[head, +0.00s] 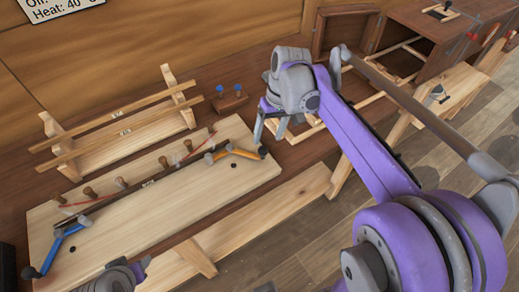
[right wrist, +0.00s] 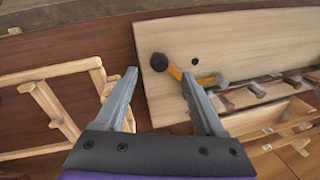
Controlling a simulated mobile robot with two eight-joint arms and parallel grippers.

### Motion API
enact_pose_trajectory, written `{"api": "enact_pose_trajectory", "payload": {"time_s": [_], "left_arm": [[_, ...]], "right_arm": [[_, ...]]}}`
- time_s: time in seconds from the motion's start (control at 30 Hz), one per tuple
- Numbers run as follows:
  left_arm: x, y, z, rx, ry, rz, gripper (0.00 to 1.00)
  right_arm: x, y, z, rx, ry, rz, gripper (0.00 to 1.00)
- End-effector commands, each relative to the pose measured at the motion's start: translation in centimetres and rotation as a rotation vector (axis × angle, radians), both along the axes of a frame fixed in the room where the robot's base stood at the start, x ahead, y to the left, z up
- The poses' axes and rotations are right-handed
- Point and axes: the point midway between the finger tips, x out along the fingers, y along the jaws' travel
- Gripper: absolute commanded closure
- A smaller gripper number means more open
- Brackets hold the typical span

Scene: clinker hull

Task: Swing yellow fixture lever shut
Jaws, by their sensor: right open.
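The yellow fixture lever (head: 243,153) is at the right end of the pale wooden board in the head view, its black knob at the board's right edge. In the right wrist view the yellow lever (right wrist: 175,72) lies beyond the fingertips, its knob between them in the picture. My right gripper (head: 270,136) is open and empty, pointing down close to the knob; I cannot tell how high above it. It also shows in the right wrist view (right wrist: 159,75). My left gripper (head: 130,274) is only partly in view at the bottom edge; its jaws are unclear.
A blue lever (head: 62,243) is at the board's left end. A dark strip and several wooden pegs run along the board (head: 225,185). Behind stands a wooden rack (head: 120,125) and a small block with blue knobs (head: 230,98). A wooden frame (right wrist: 65,108) lies beside my right gripper.

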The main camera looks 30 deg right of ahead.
Motion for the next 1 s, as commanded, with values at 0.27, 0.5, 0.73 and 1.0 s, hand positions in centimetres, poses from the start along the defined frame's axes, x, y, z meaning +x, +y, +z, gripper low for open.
{"api": "enact_pose_trajectory", "payload": {"time_s": [0.27,0.5,0.73,1.0], "left_arm": [[-0.2,0.0,-0.5,0.000,0.003,0.000,0.50],[-0.2,0.0,-0.7,0.000,0.004,0.000,0.50],[-0.2,0.0,-0.7,0.000,0.004,0.000,0.50],[-0.2,0.0,-0.7,0.000,0.004,0.000,0.50]], "right_arm": [[0.1,1.1,-5.4,-0.001,0.000,0.001,0.29],[0.2,1.5,-7.9,-0.001,0.000,0.001,0.29],[0.2,1.6,-8.2,-0.001,-0.001,0.000,0.29],[0.2,1.6,-8.2,-0.001,-0.001,0.000,0.58]]}}
